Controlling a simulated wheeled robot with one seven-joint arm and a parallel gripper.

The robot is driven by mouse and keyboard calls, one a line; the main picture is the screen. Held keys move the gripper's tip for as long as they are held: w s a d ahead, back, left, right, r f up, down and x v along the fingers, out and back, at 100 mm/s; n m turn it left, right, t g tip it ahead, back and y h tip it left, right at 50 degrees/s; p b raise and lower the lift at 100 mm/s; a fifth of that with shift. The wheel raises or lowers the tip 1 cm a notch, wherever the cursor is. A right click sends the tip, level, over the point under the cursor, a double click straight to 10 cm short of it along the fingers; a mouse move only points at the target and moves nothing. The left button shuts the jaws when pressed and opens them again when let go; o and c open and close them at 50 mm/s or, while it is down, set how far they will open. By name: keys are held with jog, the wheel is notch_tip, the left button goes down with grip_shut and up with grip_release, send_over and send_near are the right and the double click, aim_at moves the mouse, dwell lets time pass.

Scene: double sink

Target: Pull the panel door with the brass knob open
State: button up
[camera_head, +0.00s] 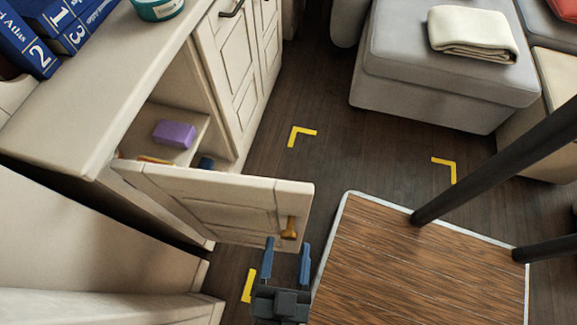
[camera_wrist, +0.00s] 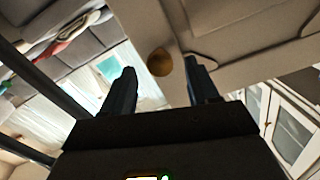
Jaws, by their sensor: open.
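The cream panel door (camera_head: 225,200) stands swung out from the cabinet, with the shelf behind it showing. Its brass knob (camera_head: 289,228) is near the door's free edge. My gripper (camera_head: 287,243) is at the knob, its two blue fingers open and apart. In the wrist view the round knob (camera_wrist: 160,62) appears between the fingertips of my gripper (camera_wrist: 160,67), closer to the right finger. I cannot tell whether either finger touches it. The door's face (camera_wrist: 240,50) fills the upper right of that view.
Inside the cabinet a purple block (camera_head: 174,134) sits on a shelf. Books (camera_head: 65,25) and a teal tub (camera_head: 157,8) stand on the counter. A wood-topped platform (camera_head: 420,260) lies right of my gripper.

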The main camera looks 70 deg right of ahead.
jog(key=shift+v, duration=2)
